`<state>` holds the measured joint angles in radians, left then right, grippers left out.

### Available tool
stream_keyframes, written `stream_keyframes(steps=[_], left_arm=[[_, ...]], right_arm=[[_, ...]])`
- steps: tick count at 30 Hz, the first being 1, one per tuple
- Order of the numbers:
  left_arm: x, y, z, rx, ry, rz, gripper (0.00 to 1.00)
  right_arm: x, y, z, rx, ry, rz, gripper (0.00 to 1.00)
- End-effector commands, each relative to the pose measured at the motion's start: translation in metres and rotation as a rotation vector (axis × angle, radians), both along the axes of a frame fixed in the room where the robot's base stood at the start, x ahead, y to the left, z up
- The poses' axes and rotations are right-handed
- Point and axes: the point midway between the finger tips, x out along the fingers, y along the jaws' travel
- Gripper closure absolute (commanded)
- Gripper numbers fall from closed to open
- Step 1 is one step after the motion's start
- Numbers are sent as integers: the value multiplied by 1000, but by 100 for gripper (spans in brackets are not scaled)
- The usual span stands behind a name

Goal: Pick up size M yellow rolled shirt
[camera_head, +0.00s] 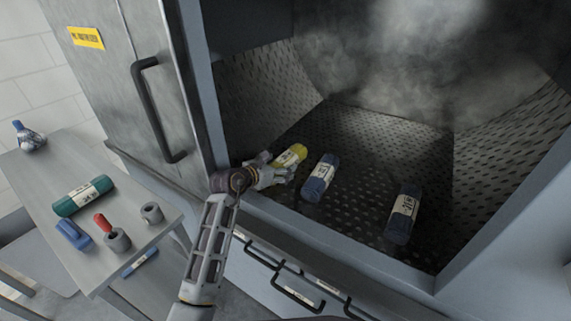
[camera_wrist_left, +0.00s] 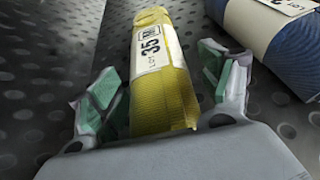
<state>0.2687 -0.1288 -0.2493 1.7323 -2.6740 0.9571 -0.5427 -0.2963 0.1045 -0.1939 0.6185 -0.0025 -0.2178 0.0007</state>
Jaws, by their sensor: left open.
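The yellow rolled shirt (camera_head: 291,155) lies on the perforated metal floor inside the washer, near its front left. A white label wraps its middle. In the left wrist view the yellow shirt (camera_wrist_left: 158,72) lies lengthwise between the spread green-padded fingers, with a gap on each side. The label shows "35" and "LOT"; I cannot read the size letter surely. My left gripper (camera_head: 274,174) reaches over the front sill and is open around the shirt's near end, which the palm partly hides. My right gripper is not in view.
A blue rolled shirt (camera_head: 320,178) lies close to the right of the yellow one. A second blue roll (camera_head: 403,213) lies farther right. Steam hangs at the back. A side table (camera_head: 122,221) at left holds a green roll (camera_head: 84,196) and small items.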

Motion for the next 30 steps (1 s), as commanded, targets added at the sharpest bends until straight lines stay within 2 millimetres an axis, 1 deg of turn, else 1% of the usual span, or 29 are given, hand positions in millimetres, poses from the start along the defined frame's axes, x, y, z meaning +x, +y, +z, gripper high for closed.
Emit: stream_keyframes(steps=[4, 9, 15, 20, 25, 30], left_arm=[[0, 0, 0, 0, 0, 0, 23], [0, 0, 0, 0, 0, 0, 45], [0, 0, 0, 0, 0, 0, 69], [0, 0, 1, -1, -2, 0, 69], [0, 0, 2, 0, -2, 0, 69], [0, 0, 12, -2, -4, 0, 70]], right_arm=[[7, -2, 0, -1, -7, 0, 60], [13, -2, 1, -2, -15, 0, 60], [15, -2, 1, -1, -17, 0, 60], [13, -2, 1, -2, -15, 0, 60], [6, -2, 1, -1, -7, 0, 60], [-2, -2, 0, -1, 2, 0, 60]])
